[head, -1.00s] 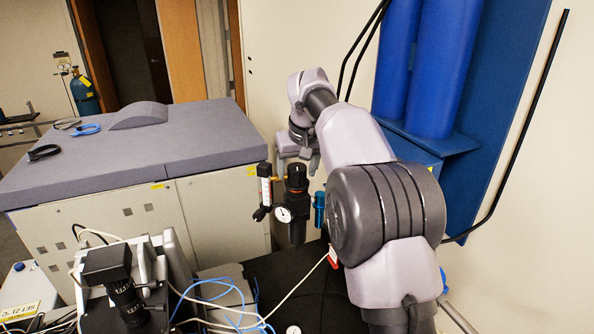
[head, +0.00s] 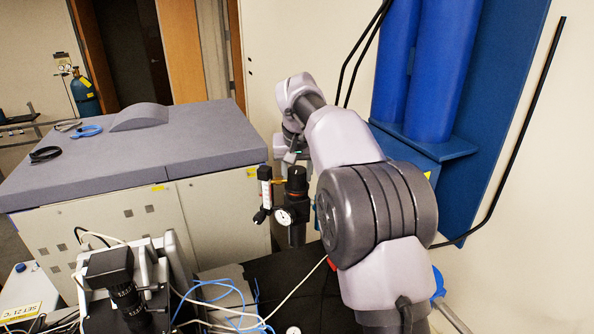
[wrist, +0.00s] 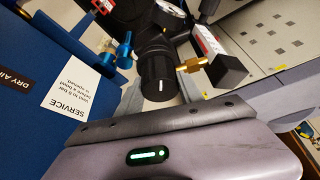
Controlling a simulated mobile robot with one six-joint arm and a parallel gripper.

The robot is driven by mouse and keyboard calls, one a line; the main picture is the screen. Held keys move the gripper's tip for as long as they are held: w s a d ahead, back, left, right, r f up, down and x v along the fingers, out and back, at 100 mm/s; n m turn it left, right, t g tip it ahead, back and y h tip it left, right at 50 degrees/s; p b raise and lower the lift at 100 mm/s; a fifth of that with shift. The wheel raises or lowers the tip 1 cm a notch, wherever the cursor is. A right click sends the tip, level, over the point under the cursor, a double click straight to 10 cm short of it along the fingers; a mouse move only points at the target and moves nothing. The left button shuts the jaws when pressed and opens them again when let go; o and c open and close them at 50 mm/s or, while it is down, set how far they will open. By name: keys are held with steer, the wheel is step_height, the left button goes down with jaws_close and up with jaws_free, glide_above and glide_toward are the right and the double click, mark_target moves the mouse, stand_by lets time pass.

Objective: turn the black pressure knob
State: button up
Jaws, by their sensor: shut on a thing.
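The black pressure knob (head: 296,173) tops the dark regulator (head: 297,205) near the picture's middle in the head view. In the wrist view the knob (wrist: 158,75) is a ribbed black cylinder with a white mark on its face. My gripper (wrist: 160,97) is shut on the knob, with a grey finger at each side of it. In the head view my gripper (head: 292,158) is at the knob, partly hidden behind my arm. A round white gauge (head: 283,217) sits on the regulator's front.
A flowmeter (head: 265,188) stands just left of the regulator; its brass fitting (wrist: 192,65) is close to the knob. A blue fitting (wrist: 125,50) and a SERVICE label (wrist: 75,93) lie left in the wrist view. Blue cylinders (head: 442,70) stand behind my arm.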

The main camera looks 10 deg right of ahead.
steer(key=m+h+p, duration=0.1)
steer(key=m, duration=0.2)
steer(key=shift+m+g+h, duration=0.5)
steer(key=shift+m+h, duration=0.3)
steer(key=shift+m, duration=1.2)
steer(key=o, duration=1.4)
steer(key=v, duration=0.7)
steer(key=shift+r, duration=0.25)
